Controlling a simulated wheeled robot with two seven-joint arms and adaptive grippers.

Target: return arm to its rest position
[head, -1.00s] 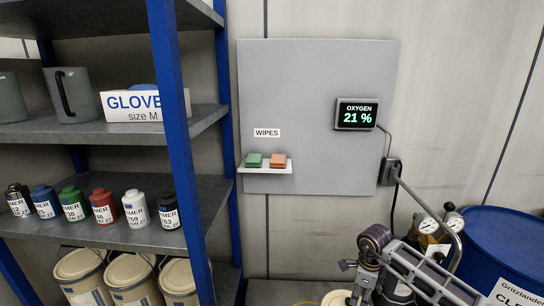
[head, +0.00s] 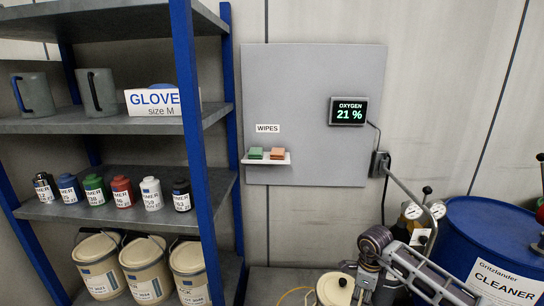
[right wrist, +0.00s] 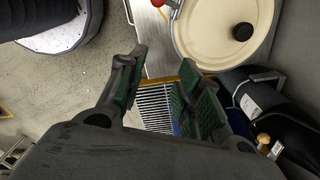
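My right arm (head: 430,272) comes in from the lower right of the head view. It bends down at a joint above the cream container. In the right wrist view my right gripper (right wrist: 162,72) is open, with its green-padded fingers apart and nothing between them. Below the fingers are a floor grating (right wrist: 155,105) and a yellow-edged metal surface. In the head view the fingertips are hidden or outside the picture. My left gripper is in neither view.
The cream lidded container (head: 335,289) stands close to my right arm; its lid (right wrist: 222,30) shows beside the fingers. A blue drum (head: 490,228) and gas gauges (head: 412,211) are on the right. A shelf rack (head: 200,140) stands left. The wall panel (head: 300,90) is clear in front.

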